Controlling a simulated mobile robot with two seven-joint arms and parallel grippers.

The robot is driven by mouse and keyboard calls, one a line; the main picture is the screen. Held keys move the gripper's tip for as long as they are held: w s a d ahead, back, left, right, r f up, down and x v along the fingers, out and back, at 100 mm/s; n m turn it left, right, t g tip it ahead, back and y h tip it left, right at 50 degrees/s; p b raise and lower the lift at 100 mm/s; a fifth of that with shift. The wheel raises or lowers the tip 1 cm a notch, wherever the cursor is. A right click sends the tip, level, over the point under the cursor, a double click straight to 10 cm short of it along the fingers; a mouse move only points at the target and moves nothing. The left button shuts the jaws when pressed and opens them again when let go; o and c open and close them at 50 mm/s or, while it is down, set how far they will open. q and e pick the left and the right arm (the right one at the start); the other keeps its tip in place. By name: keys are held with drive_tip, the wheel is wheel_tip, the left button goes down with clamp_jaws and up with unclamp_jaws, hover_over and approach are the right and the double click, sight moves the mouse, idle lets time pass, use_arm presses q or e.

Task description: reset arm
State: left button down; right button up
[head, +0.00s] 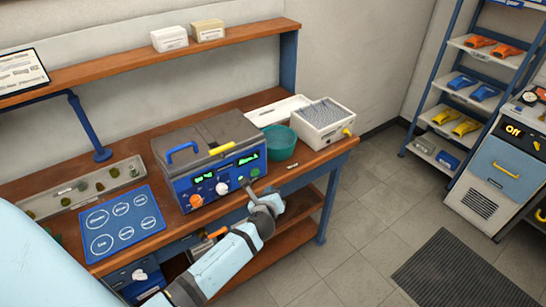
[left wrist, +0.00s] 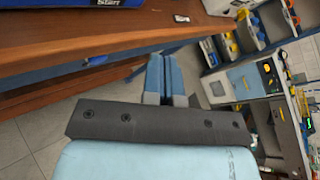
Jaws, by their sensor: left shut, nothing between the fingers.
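My left arm reaches in from the lower left in the head view. My left gripper (head: 248,186) is at the front edge of the bench, by the lower right of the blue control box (head: 180,188). Its two blue-grey fingers (left wrist: 163,76) are together and empty in the left wrist view, below the wooden bench edge. Whether the fingertips touch the box's front panel I cannot tell. My right gripper is not in view.
The wooden bench (head: 90,254) also holds a blue mat with circles (head: 140,222), a parts tray (head: 45,204), a teal bowl (head: 279,142) and a white bin (head: 324,124). A shelf rack (head: 470,85) and a grey cabinet (head: 495,180) stand right.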

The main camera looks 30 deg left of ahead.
use_arm(q)
drive_tip(key=s+d+f+n+h, duration=0.1)
drive_tip(key=s+d+n+h, duration=0.2)
drive_tip(key=s+d+n, duration=0.2)
drive_tip(key=s+d+f+n+g+h, duration=0.1)
drive_tip(key=s+d+n, duration=0.4)
drive_tip(key=s+n, duration=0.5)
drive_tip(key=s+d+f+n+g+h, duration=0.1)
drive_tip(key=s+d+f+n+h, duration=0.2)
drive_tip(key=s, duration=0.7)
drive_tip(key=d+n+h, duration=0.2)
drive_tip(key=n, duration=0.2)
drive_tip(key=shift+s+n, duration=0.3)
drive_tip(key=shift+s, duration=0.1)
drive_tip(key=shift+d, duration=0.1)
idle(4.6)
